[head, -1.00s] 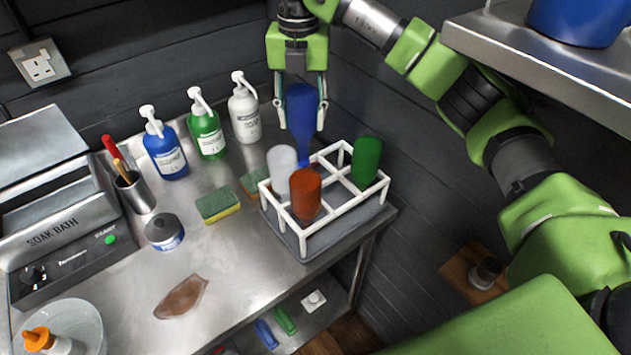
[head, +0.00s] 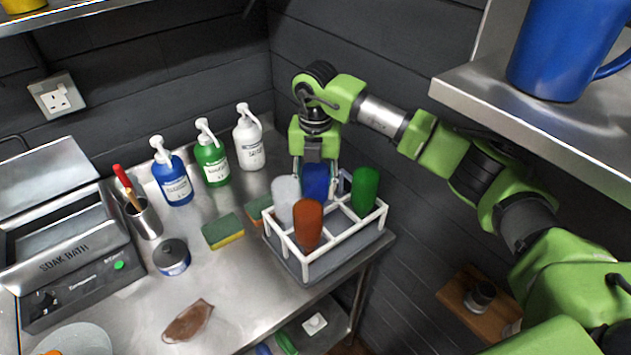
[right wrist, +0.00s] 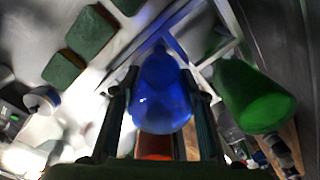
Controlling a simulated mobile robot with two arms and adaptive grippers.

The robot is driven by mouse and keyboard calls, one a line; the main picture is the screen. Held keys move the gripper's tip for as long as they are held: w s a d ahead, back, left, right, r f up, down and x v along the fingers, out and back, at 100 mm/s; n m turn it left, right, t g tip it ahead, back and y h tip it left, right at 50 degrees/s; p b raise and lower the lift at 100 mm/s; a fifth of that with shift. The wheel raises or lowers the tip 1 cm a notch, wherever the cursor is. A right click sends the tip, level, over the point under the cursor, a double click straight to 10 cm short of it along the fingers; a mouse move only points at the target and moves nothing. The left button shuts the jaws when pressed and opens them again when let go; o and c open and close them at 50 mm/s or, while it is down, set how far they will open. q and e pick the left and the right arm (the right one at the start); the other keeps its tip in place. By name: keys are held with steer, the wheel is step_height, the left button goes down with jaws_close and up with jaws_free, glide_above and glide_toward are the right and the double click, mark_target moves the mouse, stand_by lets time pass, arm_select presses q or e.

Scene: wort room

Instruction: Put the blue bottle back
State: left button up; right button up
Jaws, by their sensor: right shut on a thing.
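The blue bottle (head: 315,184) is upside down in the rear part of the white rack (head: 346,235). My right gripper (head: 318,172) is shut on it from behind and above. In the right wrist view the blue bottle (right wrist: 162,100) sits between the two fingers (right wrist: 160,82), with white rack bars around it. A white bottle (head: 286,192), an orange-red bottle (head: 308,222) and a green bottle (head: 364,190) also stand inverted in the rack. The blue bottle's lower end is hidden behind the others. My left gripper is not in view.
Blue, green and white pump bottles (head: 172,178) stand left of the rack. A shelf with a blue mug (head: 560,50) overhangs at upper right.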

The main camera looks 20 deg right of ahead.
steer(key=shift+f, duration=0.2)
steer(key=o, duration=1.1)
steer(key=shift+r, duration=0.1)
steer(key=shift+c, duration=0.2)
steer(key=shift+r, duration=0.25)
step_height(320, 180, up, 11)
steer(key=b, duration=0.4)
steer(key=shift+r, duration=0.4)
